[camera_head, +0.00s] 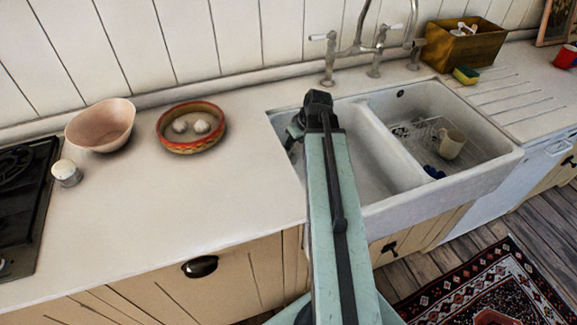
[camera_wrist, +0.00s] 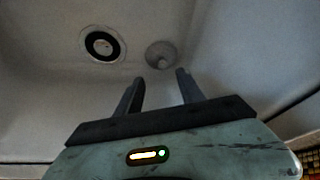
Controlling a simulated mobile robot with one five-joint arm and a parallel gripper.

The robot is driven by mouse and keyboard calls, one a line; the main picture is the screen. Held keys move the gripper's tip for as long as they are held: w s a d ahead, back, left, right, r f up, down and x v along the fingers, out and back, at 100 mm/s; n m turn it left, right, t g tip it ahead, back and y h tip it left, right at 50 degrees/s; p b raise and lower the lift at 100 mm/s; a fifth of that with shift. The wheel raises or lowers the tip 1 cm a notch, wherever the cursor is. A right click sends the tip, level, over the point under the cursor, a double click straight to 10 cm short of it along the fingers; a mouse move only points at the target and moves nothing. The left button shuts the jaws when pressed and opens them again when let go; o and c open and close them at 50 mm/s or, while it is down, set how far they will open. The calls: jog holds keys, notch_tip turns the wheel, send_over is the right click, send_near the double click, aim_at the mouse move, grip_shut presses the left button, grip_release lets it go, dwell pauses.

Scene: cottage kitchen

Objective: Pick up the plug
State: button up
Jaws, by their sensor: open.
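The plug (camera_wrist: 161,55) is a small round grey piece with a knob, lying on the floor of the sink's left basin (camera_head: 367,170). In the wrist view it lies just beyond and between my fingertips, and I see no contact. My gripper (camera_wrist: 159,74) is open, with its two dark fingers apart and nothing between them. A dark-ringed drain (camera_wrist: 102,44) is to the left of the plug. In the head view my arm covers much of the left basin; the plug is hidden there, and only part of my gripper (camera_head: 293,132) shows.
A divider separates the right basin, which holds a rack and a cream mug (camera_head: 451,143). The tap (camera_head: 372,50) stands behind the sink. A pink bowl (camera_head: 101,127), red-rimmed dish (camera_head: 191,147) and small jar (camera_head: 66,173) stand on the left counter. Its front is clear.

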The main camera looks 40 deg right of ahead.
aim_at(288, 153)
jog(key=shift+f, duration=0.2)
jog(key=b+x, duration=0.4)
jog(key=x, duration=0.1)
jog(key=b+x, duration=0.2)
jog(key=b, duration=0.1)
jog(key=shift+w+a+f, duration=0.25)
jog(key=shift+a+f, duration=0.05)
jog(key=shift+f, duration=0.05)
jog(key=shift+r, duration=0.2)
grip_shut()
